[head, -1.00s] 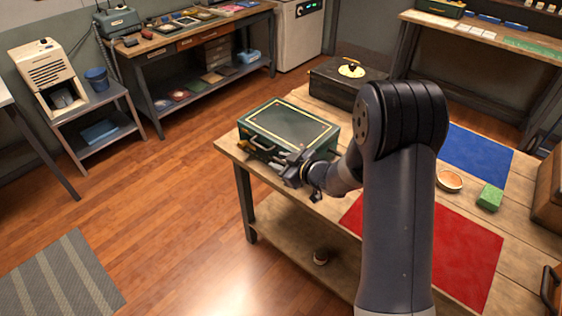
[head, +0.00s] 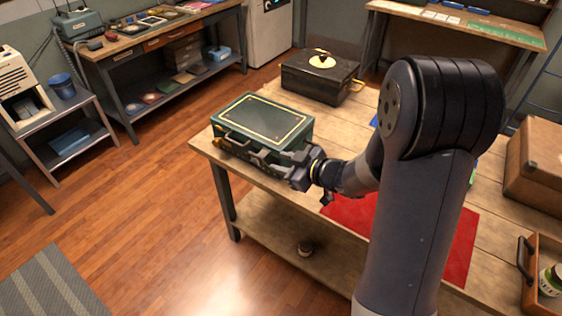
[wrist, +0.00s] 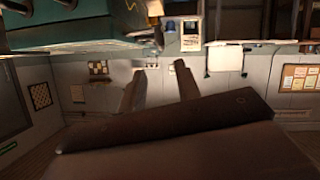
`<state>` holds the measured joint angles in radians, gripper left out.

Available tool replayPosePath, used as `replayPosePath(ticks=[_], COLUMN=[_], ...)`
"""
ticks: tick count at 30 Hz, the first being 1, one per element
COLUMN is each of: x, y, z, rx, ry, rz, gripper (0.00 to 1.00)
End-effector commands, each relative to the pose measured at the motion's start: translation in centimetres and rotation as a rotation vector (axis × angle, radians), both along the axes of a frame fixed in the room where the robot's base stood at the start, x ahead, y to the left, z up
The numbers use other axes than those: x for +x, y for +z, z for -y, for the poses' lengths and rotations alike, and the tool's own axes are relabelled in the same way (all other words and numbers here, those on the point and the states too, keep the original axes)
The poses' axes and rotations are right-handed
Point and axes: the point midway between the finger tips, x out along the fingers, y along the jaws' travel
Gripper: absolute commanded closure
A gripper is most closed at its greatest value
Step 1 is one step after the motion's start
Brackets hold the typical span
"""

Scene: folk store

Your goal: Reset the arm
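My gripper (head: 268,157) is at the front right side of a dark green case with a gold-lined lid (head: 264,119), close to its front face. In the head view I cannot tell whether it touches the case. In the wrist view the two fingers of my gripper (wrist: 158,70) stand apart, with nothing between them. Part of the green case (wrist: 75,32) fills the upper left of the wrist view. My arm reaches across the right half of the head view and hides part of the table.
The wooden table (head: 345,127) also bears a black case (head: 318,84), a red mat (head: 455,240), a brown box (head: 540,165) and an open wooden tray (head: 527,284) at right. The floor at left is open.

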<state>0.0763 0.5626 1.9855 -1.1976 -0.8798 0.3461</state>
Motion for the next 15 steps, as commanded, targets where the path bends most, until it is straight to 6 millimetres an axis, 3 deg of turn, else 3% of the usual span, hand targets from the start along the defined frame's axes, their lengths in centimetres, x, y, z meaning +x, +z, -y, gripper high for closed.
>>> replayPosePath(ticks=[8, 15], x=[0.6, 3.0], y=[-0.3, -1.8], z=[-0.6, -3.3], rx=[0.000, 0.000], ry=[0.001, 0.004], rz=[0.000, -0.003], gripper=[0.68, 0.68])
